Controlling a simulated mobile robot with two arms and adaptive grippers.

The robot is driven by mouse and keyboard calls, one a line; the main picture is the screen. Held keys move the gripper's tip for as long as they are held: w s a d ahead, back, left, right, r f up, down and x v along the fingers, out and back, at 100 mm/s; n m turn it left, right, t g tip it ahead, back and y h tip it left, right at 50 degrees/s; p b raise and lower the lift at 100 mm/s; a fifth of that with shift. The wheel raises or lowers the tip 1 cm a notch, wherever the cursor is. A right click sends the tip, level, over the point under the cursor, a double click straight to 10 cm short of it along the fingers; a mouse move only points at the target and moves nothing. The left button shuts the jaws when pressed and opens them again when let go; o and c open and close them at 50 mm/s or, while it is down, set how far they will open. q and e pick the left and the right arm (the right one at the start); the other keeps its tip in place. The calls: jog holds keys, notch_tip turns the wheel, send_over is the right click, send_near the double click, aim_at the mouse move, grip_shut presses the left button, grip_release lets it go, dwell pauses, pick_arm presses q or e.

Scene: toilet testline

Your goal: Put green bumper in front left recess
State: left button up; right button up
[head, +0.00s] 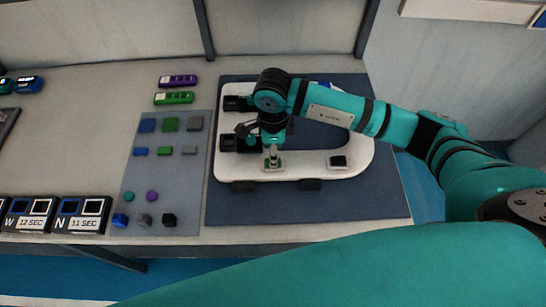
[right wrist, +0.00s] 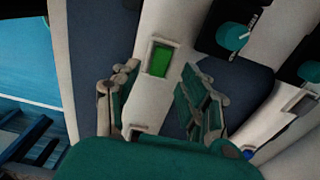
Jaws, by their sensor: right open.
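The white toilet seat (head: 310,163) lies on a dark blue mat. The green bumper (right wrist: 160,60) sits in a rectangular recess of the seat in the right wrist view. In the head view its green (head: 279,165) shows at the seat's near edge, left of centre, partly covered by my right gripper (head: 272,153). In the right wrist view my right gripper (right wrist: 163,100) is open, its fingers apart, with the bumper visible beyond the gap and not gripped. My left gripper is not in view.
A black piece (head: 339,161) sits farther right on the seat. Black hinge parts (head: 236,103) are at its left. A grey-blue mat (head: 150,173) at left holds several coloured blocks and discs. Purple (head: 178,81) and green (head: 174,98) boxes stand behind it; timer boxes (head: 81,215) stand front left.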

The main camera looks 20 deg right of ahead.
notch_tip(320, 180, up, 8)
jog(key=b, duration=0.2)
jog(key=shift+r, duration=0.25)
